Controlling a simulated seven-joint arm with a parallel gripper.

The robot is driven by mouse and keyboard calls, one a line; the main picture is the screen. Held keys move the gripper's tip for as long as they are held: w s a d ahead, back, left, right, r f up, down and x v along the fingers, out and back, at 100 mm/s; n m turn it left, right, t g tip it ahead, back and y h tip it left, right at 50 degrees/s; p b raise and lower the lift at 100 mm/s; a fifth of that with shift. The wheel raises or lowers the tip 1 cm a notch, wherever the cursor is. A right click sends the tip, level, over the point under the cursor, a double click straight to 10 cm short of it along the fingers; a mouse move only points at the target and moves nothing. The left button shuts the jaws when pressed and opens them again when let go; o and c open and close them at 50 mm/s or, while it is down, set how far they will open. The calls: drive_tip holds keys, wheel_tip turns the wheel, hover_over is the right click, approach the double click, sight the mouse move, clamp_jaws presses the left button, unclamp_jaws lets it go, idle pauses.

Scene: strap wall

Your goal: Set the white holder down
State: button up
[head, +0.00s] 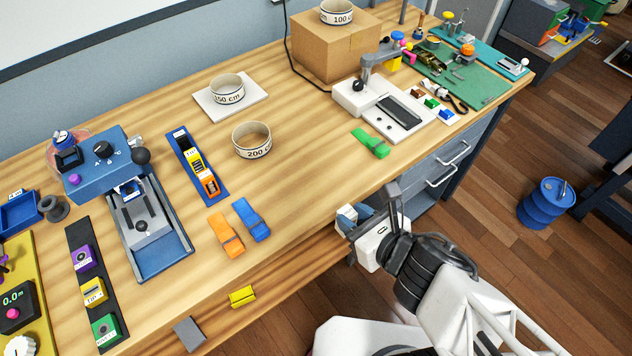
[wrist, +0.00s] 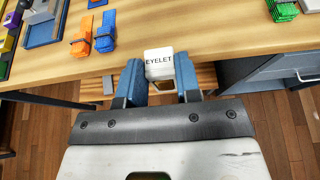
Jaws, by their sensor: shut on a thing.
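My gripper (wrist: 160,85) is shut on the white holder (wrist: 159,64), a small white block marked "EYELET" that sits between the two blue fingers in the wrist view. In the head view the white holder (head: 347,217) is partly hidden by my gripper (head: 356,216), at the front edge of the wooden workbench (head: 300,200). I cannot tell whether the holder touches the bench.
An orange clip (head: 226,235) and a blue clip (head: 251,220) lie left of my gripper. A green clip (head: 371,143) lies farther back. A holder row (head: 95,285) stands at left. The bench surface between the blue and green clips is clear.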

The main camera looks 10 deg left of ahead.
drive_tip(key=shift+w+a, duration=0.1)
drive_tip(key=shift+w, duration=0.05)
drive_tip(key=w+a, duration=0.4)
drive_tip(key=w, duration=0.3)
drive_tip(key=w+a+f, duration=0.1)
drive_tip(key=w+a, duration=0.2)
drive_tip(key=w, duration=0.3)
drive_tip(key=shift+w+a+f, duration=0.25)
drive_tip(key=shift+w+a, duration=0.1)
drive_tip(key=shift+w, duration=0.05)
drive_tip(key=shift+f, duration=1.75)
drive_tip(key=shift+f, duration=0.2)
drive_tip(key=o, duration=1)
drive_tip(key=shift+r, duration=0.15)
